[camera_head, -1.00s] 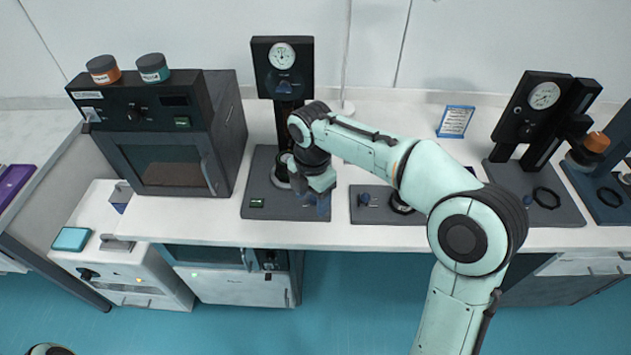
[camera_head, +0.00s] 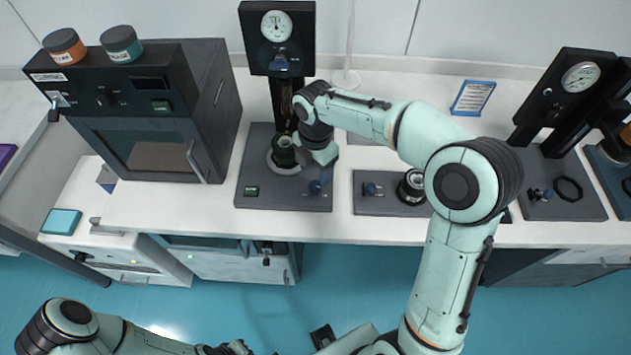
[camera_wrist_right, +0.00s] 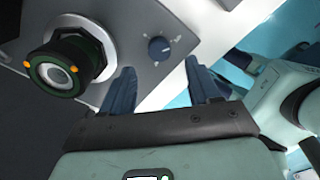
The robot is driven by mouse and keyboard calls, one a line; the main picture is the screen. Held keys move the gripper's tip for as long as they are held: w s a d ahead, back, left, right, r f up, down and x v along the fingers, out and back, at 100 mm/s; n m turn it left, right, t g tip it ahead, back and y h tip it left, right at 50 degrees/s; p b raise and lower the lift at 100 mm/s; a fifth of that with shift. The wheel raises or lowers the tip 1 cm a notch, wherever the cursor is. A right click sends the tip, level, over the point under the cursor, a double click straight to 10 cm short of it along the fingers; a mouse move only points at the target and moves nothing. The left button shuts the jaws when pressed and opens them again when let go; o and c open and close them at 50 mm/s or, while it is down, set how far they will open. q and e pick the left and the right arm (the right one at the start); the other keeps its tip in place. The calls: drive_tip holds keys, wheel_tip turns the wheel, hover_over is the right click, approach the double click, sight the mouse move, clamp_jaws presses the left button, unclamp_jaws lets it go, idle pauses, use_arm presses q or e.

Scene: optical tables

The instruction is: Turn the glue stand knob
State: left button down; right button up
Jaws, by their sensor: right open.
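The glue stand has a dark grey base plate (camera_head: 250,172), a black column and a gauge head (camera_head: 277,40) with a round white dial. Its small blue knob (camera_head: 315,187) sits near the front right of the plate and shows clearly in the right wrist view (camera_wrist_right: 158,48). My right gripper (camera_wrist_right: 166,82) is open, its two dark blue fingers apart on either side of the knob's line, short of it and not touching. In the head view the right gripper (camera_head: 325,177) hangs by the knob. My left arm is at the bottom left; its gripper's jaws are unclear.
A black oven (camera_head: 150,110) with two jars on top is to the left. Another plate (camera_head: 385,205) with a blue knob is to the right. White table shows between the plates.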

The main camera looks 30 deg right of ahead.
sight(315, 185)
wheel_tip(315, 185, down, 6)
drive_tip(key=shift+f, duration=0.1)
drive_tip(key=shift+w, duration=0.1)
drive_tip(key=c, duration=1)
